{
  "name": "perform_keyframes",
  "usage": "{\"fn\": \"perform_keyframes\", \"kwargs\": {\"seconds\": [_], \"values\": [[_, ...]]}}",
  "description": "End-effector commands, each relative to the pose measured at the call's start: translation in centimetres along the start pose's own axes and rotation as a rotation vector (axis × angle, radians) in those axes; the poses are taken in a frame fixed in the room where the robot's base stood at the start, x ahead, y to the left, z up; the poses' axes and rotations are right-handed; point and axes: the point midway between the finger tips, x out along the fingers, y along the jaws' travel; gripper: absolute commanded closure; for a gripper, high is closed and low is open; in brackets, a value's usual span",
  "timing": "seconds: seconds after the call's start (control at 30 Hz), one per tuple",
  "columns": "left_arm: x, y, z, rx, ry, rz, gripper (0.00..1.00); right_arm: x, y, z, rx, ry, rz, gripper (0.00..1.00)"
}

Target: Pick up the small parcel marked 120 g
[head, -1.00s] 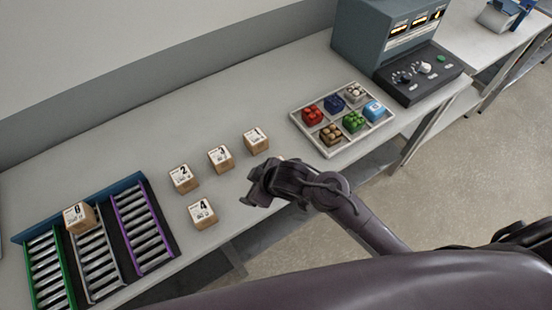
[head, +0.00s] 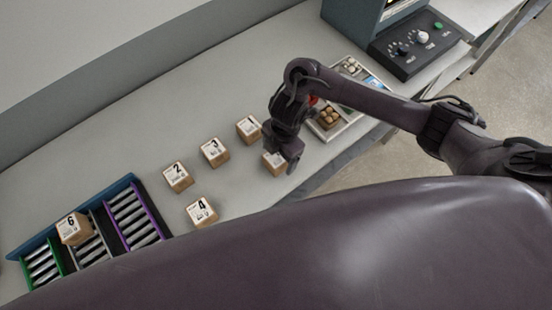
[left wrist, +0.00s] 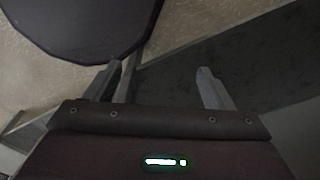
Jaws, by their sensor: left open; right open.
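Several small brown parcels with white numbered labels stand on the grey table: 1 (head: 249,129), 2 (head: 177,176), 3 (head: 214,152) and 4 (head: 201,212). Parcel 6 (head: 73,228) sits on the roller rack. Another parcel (head: 272,164) is at my right gripper (head: 283,160), its number partly hidden. The gripper is open and points down over this parcel; I cannot tell whether the fingers touch it. The weight marks are too small to read, so I cannot tell which is 120 g. My left gripper (left wrist: 161,85) is open and empty in the left wrist view.
The roller rack (head: 136,185) with green, grey and purple lanes stands at the left. A sectioned tray (head: 350,123) of coloured pieces lies behind my right arm. A control box with knobs (head: 421,47) is at the back right. The table between parcels and wall is clear.

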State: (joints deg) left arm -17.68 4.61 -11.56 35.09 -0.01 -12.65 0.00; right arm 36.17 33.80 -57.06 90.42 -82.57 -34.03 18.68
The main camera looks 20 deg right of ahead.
Motion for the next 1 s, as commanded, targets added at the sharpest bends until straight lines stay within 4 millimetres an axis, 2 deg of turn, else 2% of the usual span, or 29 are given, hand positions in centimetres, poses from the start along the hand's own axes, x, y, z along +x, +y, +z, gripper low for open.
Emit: {"fn": "perform_keyframes", "kwargs": {"seconds": [0.17,0.3,0.43,0.57,0.93,1.0], "values": [[-1.1,0.0,0.0,0.0,-0.001,0.0,0.24,2.3,0.5,0.1,0.004,0.001,-0.002,0.18],[-1.4,-0.1,-1.0,0.0,0.013,-0.002,0.24,3.9,0.5,0.1,0.002,0.0,0.0,0.18],[-1.4,-0.2,-1.9,0.0,0.027,-0.003,0.24,4.3,0.6,0.1,0.0,0.0,0.003,0.18],[-1.4,-0.3,-1.9,-0.001,0.027,-0.003,0.24,4.3,0.6,0.1,0.0,0.0,0.003,0.18],[-1.3,-0.2,-1.4,-0.002,0.019,-0.003,0.24,4.2,0.6,0.1,0.001,0.0,0.003,0.65],[-1.3,-0.2,-1.3,-0.003,0.017,-0.003,0.24,4.2,0.6,0.1,0.001,0.0,0.004,0.69]]}}
